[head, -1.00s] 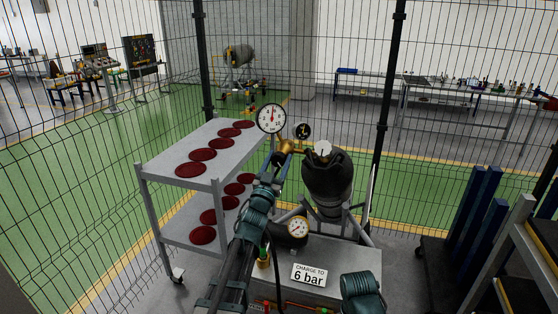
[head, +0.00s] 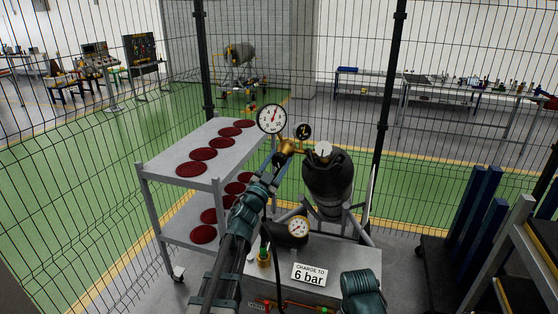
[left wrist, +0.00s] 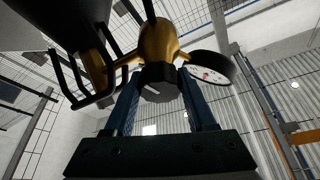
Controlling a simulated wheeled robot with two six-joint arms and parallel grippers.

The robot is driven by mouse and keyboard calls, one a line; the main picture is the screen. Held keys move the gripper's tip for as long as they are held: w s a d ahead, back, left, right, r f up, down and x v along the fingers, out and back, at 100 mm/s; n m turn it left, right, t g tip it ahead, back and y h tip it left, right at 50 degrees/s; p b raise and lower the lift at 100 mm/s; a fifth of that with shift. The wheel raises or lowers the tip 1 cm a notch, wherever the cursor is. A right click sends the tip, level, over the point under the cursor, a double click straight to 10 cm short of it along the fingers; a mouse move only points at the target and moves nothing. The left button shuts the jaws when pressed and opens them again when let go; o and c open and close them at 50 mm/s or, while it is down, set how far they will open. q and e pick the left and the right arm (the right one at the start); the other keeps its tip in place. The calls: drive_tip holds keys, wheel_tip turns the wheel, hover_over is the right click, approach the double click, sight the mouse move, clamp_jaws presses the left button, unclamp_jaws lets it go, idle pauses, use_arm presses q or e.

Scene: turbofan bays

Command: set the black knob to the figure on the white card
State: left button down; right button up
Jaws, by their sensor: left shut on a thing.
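The white card (head: 309,274) reads "CHARGE TO 6 bar" and stands on the front of the grey bench. The black knob (left wrist: 158,82) sits under the brass regulator (left wrist: 158,40) in the left wrist view and bears a pale line. My left gripper (head: 284,161) is shut on the knob, one finger on each side. In the head view the gripper hides the knob. A large white gauge (head: 271,119) with a red needle pointing near the top stands beside the regulator.
A black bottle (head: 327,180) stands right of my left gripper. A small dark gauge (head: 303,131) sits above the regulator, and another gauge (head: 298,227) is lower down. A grey shelf cart (head: 160,162) with dark red discs stands left. Wire mesh fencing surrounds the area.

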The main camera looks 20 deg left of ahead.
use_arm(q)
drive_tip(key=shift+c, duration=1.1)
unclamp_jaws()
drive_tip(key=b+v, duration=0.4)
drive_tip(key=v, duration=0.9)
drive_tip(key=shift+s+b, duration=0.4)
drive_tip(key=shift+f, duration=0.15)
